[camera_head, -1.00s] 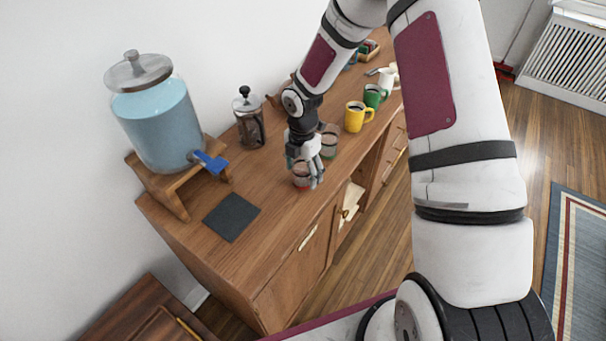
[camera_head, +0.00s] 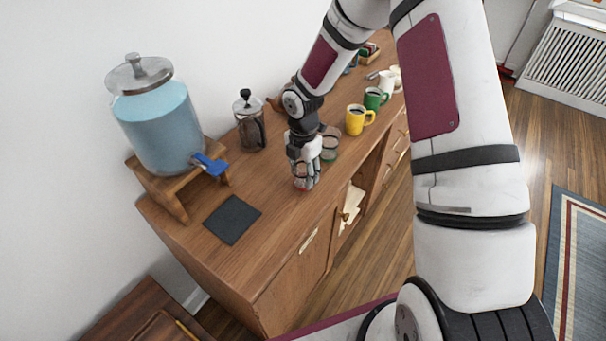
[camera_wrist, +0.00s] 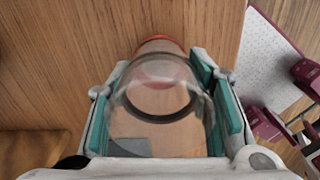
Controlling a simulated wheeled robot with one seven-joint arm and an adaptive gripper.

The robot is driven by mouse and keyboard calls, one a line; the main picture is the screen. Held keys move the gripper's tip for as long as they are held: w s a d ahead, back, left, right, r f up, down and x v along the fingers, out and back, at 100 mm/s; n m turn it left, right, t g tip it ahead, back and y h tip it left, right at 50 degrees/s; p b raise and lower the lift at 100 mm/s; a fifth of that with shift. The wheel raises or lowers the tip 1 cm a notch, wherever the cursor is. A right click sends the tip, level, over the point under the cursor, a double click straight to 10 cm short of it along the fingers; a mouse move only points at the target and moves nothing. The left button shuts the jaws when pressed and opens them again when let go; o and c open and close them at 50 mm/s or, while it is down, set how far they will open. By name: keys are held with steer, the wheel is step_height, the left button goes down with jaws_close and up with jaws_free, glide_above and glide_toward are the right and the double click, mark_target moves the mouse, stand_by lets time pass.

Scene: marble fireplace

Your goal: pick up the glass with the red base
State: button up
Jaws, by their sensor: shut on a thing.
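The glass with the red base (camera_wrist: 160,75) sits between the two green-padded fingers of my gripper (camera_wrist: 165,105) in the wrist view. Its clear rim faces the camera and its red base is at the far end. In the head view my gripper (camera_head: 306,178) points down over the sideboard and is shut on this glass (camera_head: 302,184), which is mostly hidden by the fingers. The glass is at the wooden top; I cannot tell whether it touches it.
Another clear glass (camera_head: 331,150) stands just behind my gripper. A yellow mug (camera_head: 355,121), a green mug (camera_head: 373,98) and a French press (camera_head: 249,125) are farther back. A blue drink dispenser (camera_head: 160,125) and a dark mat (camera_head: 232,219) are at the left. The sideboard's front edge is close.

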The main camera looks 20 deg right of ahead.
steer(key=shift+r, duration=0.5)
steer(key=shift+s+r, duration=0.25)
steer(key=shift+r, duration=0.25)
steer(key=shift+s+r, duration=0.2)
steer(key=shift+r, duration=0.3)
steer(key=s+d+r, duration=0.1)
steer(key=s, duration=1.4)
steer(key=m, duration=2.4)
glide_toward(304, 167)
steer(key=shift+s+a+f, duration=0.3)
steer(key=shift+s, duration=0.25)
steer(key=shift+s+a+f, duration=0.25)
steer(key=shift+s+f, duration=0.05)
steer(key=shift+s, duration=0.25)
